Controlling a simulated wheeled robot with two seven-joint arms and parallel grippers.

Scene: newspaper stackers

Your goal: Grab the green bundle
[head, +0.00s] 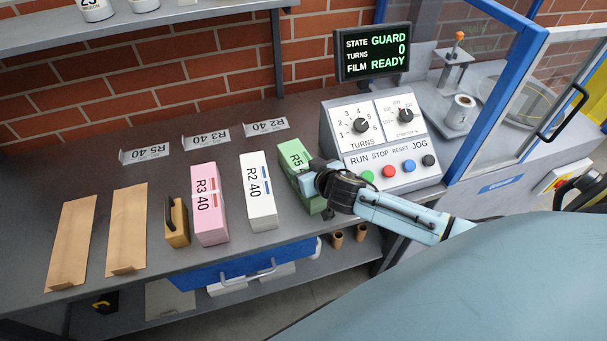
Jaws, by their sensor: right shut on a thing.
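The green bundle (290,157), marked R5, stands on the grey bench just left of the control panel. My right gripper (318,180) reaches in from the right and is shut on the green bundle, covering its middle and part of its label. I cannot tell whether the bundle is lifted off the bench. My left gripper is not in view.
A white bundle (258,192) marked R2 40 and a pink bundle (208,203) marked R3 40 stand to the left. A tan block with a dark handle (177,224) is beside them. The control panel (380,145) stands close on the right.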

